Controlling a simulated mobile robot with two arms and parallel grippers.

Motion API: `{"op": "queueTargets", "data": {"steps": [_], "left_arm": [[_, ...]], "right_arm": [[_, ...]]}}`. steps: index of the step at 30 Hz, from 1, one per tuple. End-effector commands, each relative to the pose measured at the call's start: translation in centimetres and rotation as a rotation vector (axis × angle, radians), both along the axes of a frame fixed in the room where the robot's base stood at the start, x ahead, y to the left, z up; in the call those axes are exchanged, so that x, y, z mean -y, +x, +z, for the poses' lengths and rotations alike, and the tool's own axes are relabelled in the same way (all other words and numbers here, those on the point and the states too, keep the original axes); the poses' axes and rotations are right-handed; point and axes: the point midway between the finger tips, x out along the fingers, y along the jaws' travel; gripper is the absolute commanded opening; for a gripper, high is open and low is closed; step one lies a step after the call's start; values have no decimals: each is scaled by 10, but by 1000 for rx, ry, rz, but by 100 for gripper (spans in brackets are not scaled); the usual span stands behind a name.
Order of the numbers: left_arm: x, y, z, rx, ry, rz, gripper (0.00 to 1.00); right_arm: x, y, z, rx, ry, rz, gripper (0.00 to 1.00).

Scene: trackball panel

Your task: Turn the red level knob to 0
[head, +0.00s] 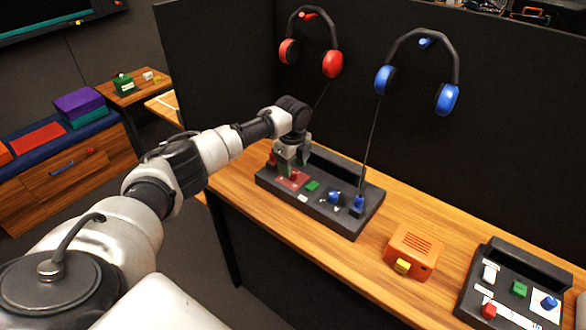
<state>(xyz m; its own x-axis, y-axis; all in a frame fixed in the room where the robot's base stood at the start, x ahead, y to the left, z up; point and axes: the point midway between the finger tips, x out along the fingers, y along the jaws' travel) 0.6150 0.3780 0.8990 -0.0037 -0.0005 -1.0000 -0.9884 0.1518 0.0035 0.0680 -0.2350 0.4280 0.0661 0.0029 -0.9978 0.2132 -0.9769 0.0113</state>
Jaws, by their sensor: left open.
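The dark control panel (340,225) stands on the wooden desk in the head view. Near its left end is a red plate (299,184) with a small red knob (293,176) on it, partly hidden by my gripper. My left gripper (292,167) points down over this plate from above, its jaws open, with the fingertips close to the knob. I cannot tell whether the fingers touch it. The pointer and scale marks of the knob are too small to read. My right gripper is not in view.
The same panel bears a green button (312,186), a blue knob (334,197) and a blue plug (358,202). Red headphones (332,63) and blue headphones (446,98) hang on the dark partition. An orange box (413,249) and a second panel (470,295) stand to the right.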

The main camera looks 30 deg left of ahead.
Motion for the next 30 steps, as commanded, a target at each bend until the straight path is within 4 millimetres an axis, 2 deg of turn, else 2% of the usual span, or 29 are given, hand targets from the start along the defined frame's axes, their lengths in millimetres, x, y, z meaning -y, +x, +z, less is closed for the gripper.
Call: {"op": "queueTargets", "data": {"steps": [3, 6, 15, 25, 30], "left_arm": [[1, 0, -14, -1, -1, 0, 52], [0, 0, -19, 1, 0, -1, 52], [0, 0, -21, 1, 0, 0, 52], [0, 0, -21, 1, 0, 0, 3], [0, 0, -21, 1, 0, 9, 3]], "right_arm": [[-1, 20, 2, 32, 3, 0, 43], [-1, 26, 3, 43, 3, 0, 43], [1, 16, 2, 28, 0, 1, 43], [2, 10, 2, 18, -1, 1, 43], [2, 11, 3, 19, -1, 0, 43]]}}
